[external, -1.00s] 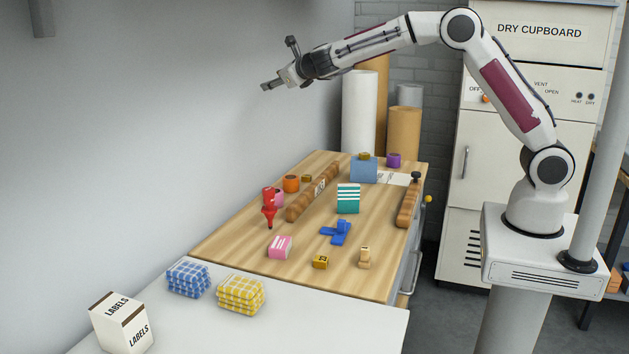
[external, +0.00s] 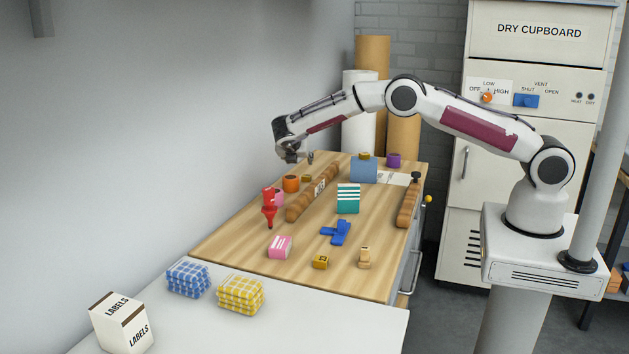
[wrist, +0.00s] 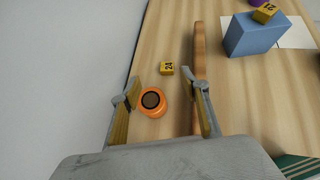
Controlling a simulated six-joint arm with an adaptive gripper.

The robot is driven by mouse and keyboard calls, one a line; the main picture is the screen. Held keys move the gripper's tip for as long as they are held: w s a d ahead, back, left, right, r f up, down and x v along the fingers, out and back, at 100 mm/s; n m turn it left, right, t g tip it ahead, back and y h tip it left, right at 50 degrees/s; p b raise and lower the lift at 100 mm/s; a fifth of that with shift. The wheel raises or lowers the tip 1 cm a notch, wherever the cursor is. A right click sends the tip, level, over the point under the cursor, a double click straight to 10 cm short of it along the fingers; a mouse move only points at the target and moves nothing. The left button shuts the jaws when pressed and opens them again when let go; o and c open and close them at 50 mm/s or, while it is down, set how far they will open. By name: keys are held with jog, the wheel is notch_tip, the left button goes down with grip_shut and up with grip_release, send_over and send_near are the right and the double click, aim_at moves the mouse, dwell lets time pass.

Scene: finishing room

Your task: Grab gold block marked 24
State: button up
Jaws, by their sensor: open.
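A gold block (external: 306,178) lies on the bench behind the orange jar. It shows in the wrist view (wrist: 167,68) with dark digits that look like 20 or 24; I cannot tell which. A second gold block (external: 364,155) sits on the blue box, also in the wrist view (wrist: 265,12), its digits unclear. A third gold block (external: 320,262) lies near the bench front, its number too small to read. My gripper (external: 298,158) is open and empty above the bench's back left. In the wrist view my gripper (wrist: 164,90) points down, the first block beyond its fingertips.
The orange jar (wrist: 152,102) appears between my fingers, below them. A long wooden rail (wrist: 199,60) runs close to the right finger. The blue box (wrist: 253,34) stands farther right. A wall is at left.

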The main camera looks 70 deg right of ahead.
aim_at(306, 176)
jog(key=shift+s+a+f+m+g, duration=0.1)
jog(key=shift+s+f+m+g, duration=0.25)
jog(key=shift+f, duration=0.45)
jog(key=shift+x, duration=3.4)
jog(key=shift+f+x, duration=0.25)
jog(key=shift+x, duration=1.55)
jog(key=shift+d+f, duration=0.45)
jog(key=shift+w, duration=0.1)
grip_shut()
